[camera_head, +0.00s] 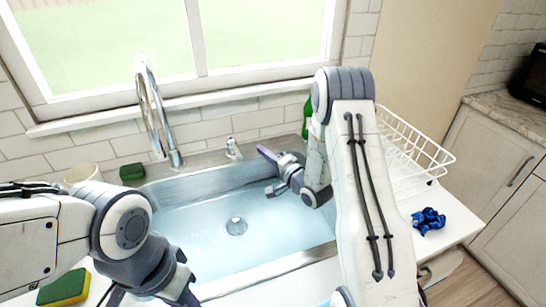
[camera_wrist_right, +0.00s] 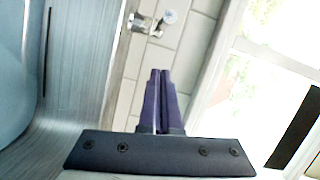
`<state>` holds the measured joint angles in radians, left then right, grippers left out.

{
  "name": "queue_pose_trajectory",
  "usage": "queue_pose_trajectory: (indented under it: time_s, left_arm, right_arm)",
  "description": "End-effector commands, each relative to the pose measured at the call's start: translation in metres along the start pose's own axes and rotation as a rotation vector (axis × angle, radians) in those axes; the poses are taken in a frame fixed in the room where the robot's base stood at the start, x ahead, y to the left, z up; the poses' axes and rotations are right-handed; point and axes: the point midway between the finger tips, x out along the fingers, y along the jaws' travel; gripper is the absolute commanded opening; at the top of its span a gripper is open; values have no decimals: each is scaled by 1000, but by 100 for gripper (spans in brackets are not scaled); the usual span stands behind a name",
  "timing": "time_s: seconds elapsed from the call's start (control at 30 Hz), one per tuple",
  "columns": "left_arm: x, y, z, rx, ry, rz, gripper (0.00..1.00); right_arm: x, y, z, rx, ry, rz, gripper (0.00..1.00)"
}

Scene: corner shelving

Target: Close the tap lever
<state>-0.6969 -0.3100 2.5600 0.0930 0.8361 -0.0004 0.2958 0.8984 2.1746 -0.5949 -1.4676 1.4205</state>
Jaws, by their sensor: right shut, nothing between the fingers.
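The tap lever (camera_head: 232,148) is a small chrome fitting with a pale top, on the back rim of the sink right of the tall curved chrome tap (camera_head: 160,115). In the right wrist view the tap lever (camera_wrist_right: 145,22) shows near the top, beyond my fingertips. My right gripper (camera_head: 266,155) is over the back right of the sink, pointing left towards the lever, with a visible gap between them. In the right wrist view its purple fingers (camera_wrist_right: 160,72) are together and empty. My left gripper (camera_head: 182,290) is low at the left front, its fingers mostly hidden or cut off.
The sink (camera_head: 205,250) holds clear water or a bluish sheen. A dark green sponge (camera_head: 132,172) and a cup (camera_head: 83,172) stand left of the tap. A green bottle (camera_head: 307,112) and white dish rack (camera_head: 405,145) are at right. A yellow-green sponge (camera_head: 66,290) lies front left.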

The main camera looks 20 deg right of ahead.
Motion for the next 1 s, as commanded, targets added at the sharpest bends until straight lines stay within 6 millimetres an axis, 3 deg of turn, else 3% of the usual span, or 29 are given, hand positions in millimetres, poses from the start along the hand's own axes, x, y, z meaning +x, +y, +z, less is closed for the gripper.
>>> queue_pose_trajectory:
  time_s: [0.07, 0.2, 0.33, 0.77, 1.0]
  left_arm:
    - [-6, 0, 0, 0, 0, 0, 32]
    - [-13, 1, -1, 0, 0, 0, 32]
    - [-16, 1, -1, 0, 0, 0, 32]
    - [-15, 1, -1, 0, 0, 0, 32]
    - [-7, 0, 0, 0, 0, 0, 32]
  right_arm:
    - [17, -2, 1, -1, -2, -2, 0]
    - [19, -2, 25, 2, -3, 3, 0]
    - [22, -1, 35, 1, -1, 2, 0]
    - [22, 0, 39, 0, 2, 1, 0]
    - [25, -1, 56, -1, -3, 0, 0]
